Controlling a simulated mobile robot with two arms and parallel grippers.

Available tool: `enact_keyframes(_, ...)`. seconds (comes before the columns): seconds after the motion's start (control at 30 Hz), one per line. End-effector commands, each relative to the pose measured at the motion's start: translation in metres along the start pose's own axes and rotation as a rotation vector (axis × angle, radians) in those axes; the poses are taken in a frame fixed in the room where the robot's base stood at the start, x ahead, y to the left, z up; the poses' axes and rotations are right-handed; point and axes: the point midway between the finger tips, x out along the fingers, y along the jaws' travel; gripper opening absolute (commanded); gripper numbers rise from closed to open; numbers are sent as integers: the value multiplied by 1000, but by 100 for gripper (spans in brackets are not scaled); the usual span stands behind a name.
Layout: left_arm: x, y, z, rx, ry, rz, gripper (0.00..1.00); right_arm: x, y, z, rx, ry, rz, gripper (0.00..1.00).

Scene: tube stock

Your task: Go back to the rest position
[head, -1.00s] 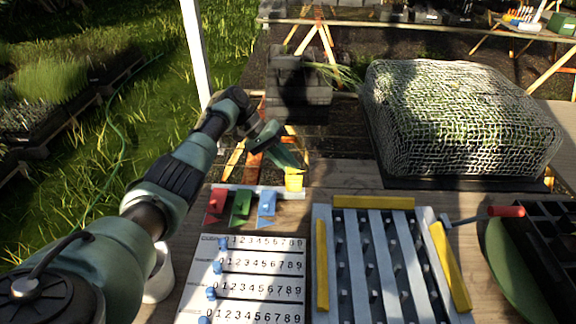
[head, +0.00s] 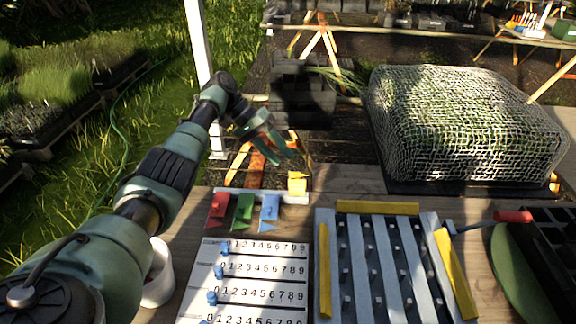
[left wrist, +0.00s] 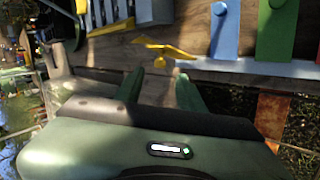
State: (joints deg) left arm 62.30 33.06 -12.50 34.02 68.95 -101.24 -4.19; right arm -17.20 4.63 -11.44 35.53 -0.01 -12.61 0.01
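My left gripper (head: 284,152) is in the head view, past the far edge of the wooden table and just above the yellow flag piece in the picture. It is open and looks empty. In the left wrist view its two green fingers (left wrist: 160,84) stand apart with a clear gap. The yellow flag piece (head: 297,185) is at the right end of a white rail (head: 290,197), beside blue (head: 269,207), green (head: 243,207) and red (head: 219,205) ones. It also shows beyond the fingers in the left wrist view (left wrist: 165,49). My right gripper is in neither view.
A number board (head: 250,282) with blue sliders and a grey slatted tray (head: 327,225) with yellow bars lie on the table. A white cup (head: 158,285) is beside my left arm. A net-covered block (head: 465,125) stands at the back right. A white post (head: 199,45) rises behind the arm.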

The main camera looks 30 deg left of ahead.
Motion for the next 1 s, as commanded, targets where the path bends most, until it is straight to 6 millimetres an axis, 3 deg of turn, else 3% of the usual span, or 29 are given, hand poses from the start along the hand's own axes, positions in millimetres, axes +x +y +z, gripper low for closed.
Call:
enact_keyframes(0.2,-19,0,0,-1,0,0,39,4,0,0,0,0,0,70)
enact_keyframes(0.73,-21,1,0,0,-1,0,39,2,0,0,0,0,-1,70)
enact_keyframes(0.87,-34,13,-1,0,0,0,39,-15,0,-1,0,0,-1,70)
enact_keyframes(1.0,-65,41,-2,1,0,0,39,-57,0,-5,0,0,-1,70)
